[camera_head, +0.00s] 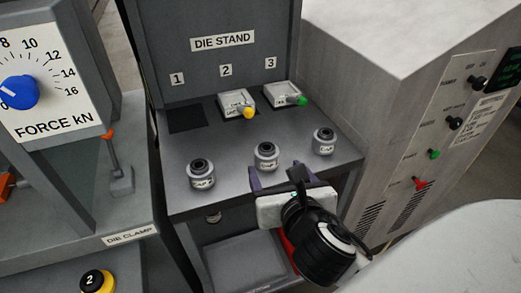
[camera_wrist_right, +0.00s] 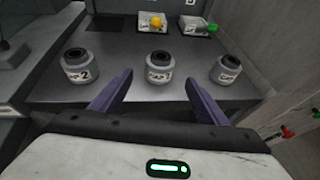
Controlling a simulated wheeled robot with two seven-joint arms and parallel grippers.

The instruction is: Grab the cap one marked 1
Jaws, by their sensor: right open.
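Three grey caps with black tops and white labels stand in a row on the die stand: a left cap (camera_head: 202,174), a middle cap (camera_head: 266,157) and a right cap (camera_head: 324,142). In the right wrist view the left cap (camera_wrist_right: 77,67) reads 2. The middle cap (camera_wrist_right: 159,68) and right cap (camera_wrist_right: 226,70) have labels too small to read surely. My right gripper (camera_head: 277,174) is open and empty on the near side of the middle cap. In the wrist view its purple fingers (camera_wrist_right: 158,88) point toward that cap, which sits just beyond them. My left gripper is out of view.
Behind the caps, slot 1 (camera_head: 187,118) is an empty dark recess. Slots 2 and 3 hold white blocks with a yellow knob (camera_head: 249,112) and a green knob (camera_head: 300,100). A grey control cabinet (camera_head: 400,110) rises at right; the die clamp machine (camera_head: 90,220) stands at left.

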